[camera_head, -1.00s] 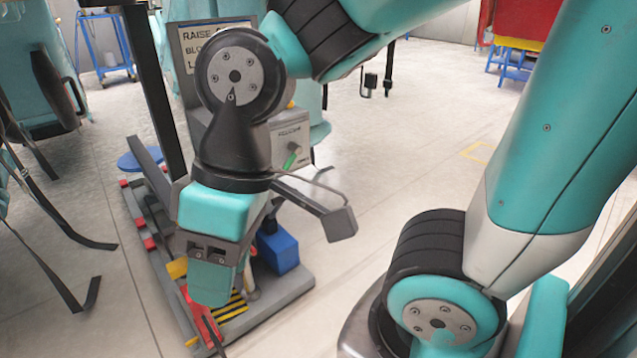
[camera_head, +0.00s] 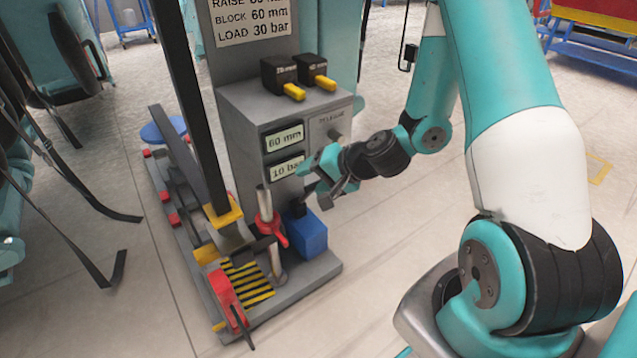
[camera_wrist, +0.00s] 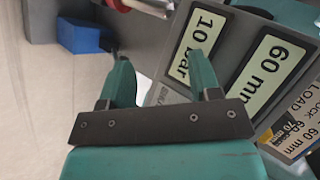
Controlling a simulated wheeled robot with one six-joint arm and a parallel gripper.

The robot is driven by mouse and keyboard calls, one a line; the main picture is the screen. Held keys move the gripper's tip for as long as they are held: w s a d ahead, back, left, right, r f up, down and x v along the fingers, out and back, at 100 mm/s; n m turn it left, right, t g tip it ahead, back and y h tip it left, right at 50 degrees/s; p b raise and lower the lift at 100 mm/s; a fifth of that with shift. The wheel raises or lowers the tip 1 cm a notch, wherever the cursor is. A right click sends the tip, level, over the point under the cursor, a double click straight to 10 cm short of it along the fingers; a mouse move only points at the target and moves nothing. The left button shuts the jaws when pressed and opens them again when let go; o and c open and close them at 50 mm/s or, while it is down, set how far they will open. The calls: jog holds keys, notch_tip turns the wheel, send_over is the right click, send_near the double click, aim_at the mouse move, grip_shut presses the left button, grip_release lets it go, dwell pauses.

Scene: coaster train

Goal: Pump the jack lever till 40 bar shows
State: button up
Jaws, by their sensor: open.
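The display panel on the grey jack stand reads 60 mm (camera_head: 284,138) above 10 bar (camera_head: 286,168); the same 10 bar display shows in the wrist view (camera_wrist: 196,45). A short silver upright rod with a red collar (camera_head: 266,205), which looks like the jack lever, stands below and in front of the displays. A silver rod end shows at the top of the wrist view (camera_wrist: 148,7). My gripper (camera_head: 318,178) is open and empty, just right of the displays. In the wrist view its fingers (camera_wrist: 158,68) point toward the panel.
A sign (camera_head: 250,18) reads LOAD 30 bar. Two black blocks with yellow tabs (camera_head: 298,75) sit on the stand top. A blue box (camera_head: 303,235) is right of the rod. Floor right of the stand is clear.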

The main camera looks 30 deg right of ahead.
jog(key=s+d+f+m+t+h, duration=0.1)
jog(key=d+f+m+t+h, duration=0.1)
jog(key=d+f+m+h, duration=0.55)
jog(key=w+d+f, duration=0.1)
jog(key=w+f, duration=0.2)
jog(key=w, duration=0.1)
jog(key=w+f+y+b, duration=0.1)
jog(key=w+f, duration=0.2)
jog(key=w, duration=0.2)
jog(key=w+d+f+m+y+b, duration=0.1)
jog(key=w+f, duration=0.2)
jog(key=w, duration=0.2)
jog(key=shift+w+d+f+y, duration=0.1)
jog(key=shift+w+d+y, duration=0.1)
jog(key=shift+d+y, duration=0.1)
jog(key=shift+c, duration=0.2)
